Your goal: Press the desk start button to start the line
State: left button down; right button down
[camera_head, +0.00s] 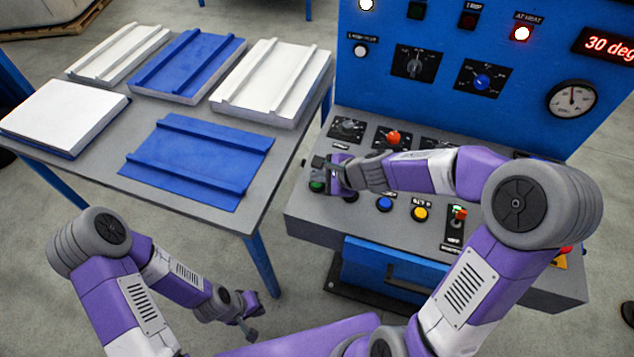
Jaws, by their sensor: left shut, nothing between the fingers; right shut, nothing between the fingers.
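The grey control desk (300,222) stands at the right. A green button (317,187), which looks like the start button, sits near its left front corner and is partly hidden by my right gripper. My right gripper (322,172) is shut and empty, with its fingertips right over or at the green button. I cannot tell whether they touch it. My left gripper (251,326) is shut and empty, low down in front of the table and away from the desk.
A blue button (384,204), a yellow button (420,214) and a red-topped switch (459,215) line the desk front. A red knob (393,137) stands behind my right forearm. A table (225,213) with blue and white panels is at the left.

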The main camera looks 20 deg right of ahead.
jog(key=shift+f, duration=0.45)
dwell(0.6)
jog(key=shift+r, duration=0.1)
jog(key=shift+r+p, duration=0.75)
jog(key=shift+p, duration=0.05)
